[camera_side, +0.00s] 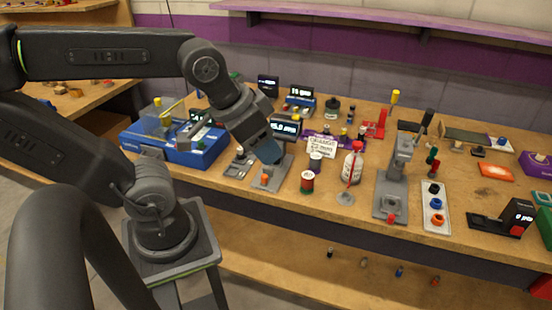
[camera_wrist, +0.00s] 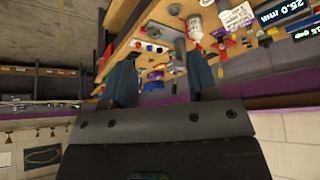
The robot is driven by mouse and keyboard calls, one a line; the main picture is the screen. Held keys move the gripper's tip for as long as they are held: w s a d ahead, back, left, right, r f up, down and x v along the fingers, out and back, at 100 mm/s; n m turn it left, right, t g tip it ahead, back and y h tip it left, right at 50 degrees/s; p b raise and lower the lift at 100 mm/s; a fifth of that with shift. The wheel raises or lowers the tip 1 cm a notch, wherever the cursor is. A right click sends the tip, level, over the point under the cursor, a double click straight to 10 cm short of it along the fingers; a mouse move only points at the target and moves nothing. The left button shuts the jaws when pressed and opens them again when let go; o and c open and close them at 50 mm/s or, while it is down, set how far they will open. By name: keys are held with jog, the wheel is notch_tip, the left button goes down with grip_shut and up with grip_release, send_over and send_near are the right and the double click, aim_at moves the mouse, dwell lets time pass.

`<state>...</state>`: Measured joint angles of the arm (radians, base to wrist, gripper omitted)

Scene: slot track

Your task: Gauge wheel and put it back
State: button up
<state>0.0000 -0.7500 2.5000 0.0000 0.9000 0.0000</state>
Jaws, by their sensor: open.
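My gripper (camera_side: 268,156) is pointed down over the front of the bench, just above a grey metal base (camera_side: 283,172) with a small orange piece (camera_side: 265,179) on it. In the wrist view the two blue fingers of my gripper (camera_wrist: 161,82) stand apart with nothing between them. A gauge display (camera_side: 288,128) behind the gripper appears to read 25.0 mm; it also shows in the wrist view (camera_wrist: 278,13). I cannot tell for sure which small part is the wheel. Round blue (camera_side: 437,203) and orange (camera_side: 438,220) parts sit on a white tray (camera_side: 428,212).
A blue box (camera_side: 185,148) stands left of the gripper. To the right are a dark red and green jar (camera_side: 307,182), a white bottle (camera_side: 352,166), a written card (camera_side: 321,147) and a grey lever press (camera_side: 392,190). The bench front right of the jar has some bare wood.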

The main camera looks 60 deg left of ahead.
jog(key=w+a+f+n+g+y, duration=0.1)
jog(key=w+a+f+n+g, duration=0.3)
jog(key=w+a, duration=0.65)
jog(key=w+a+f+n, duration=0.3)
jog(key=a+f+n, duration=0.25)
jog(key=a, duration=0.55)
jog(key=shift+m, duration=0.25)
jog(key=f, duration=0.5)
jog(key=a+f, duration=0.1)
jog(key=f, duration=0.2)
jog(key=shift+w+a, duration=0.1)
jog(key=shift+w, duration=0.1)
jog(key=shift+a+f, duration=0.25)
jog(key=shift+f, duration=1.15)
jog(key=shift+a+f, duration=0.2)
jog(key=shift+f, duration=1.2)
grip_shut()
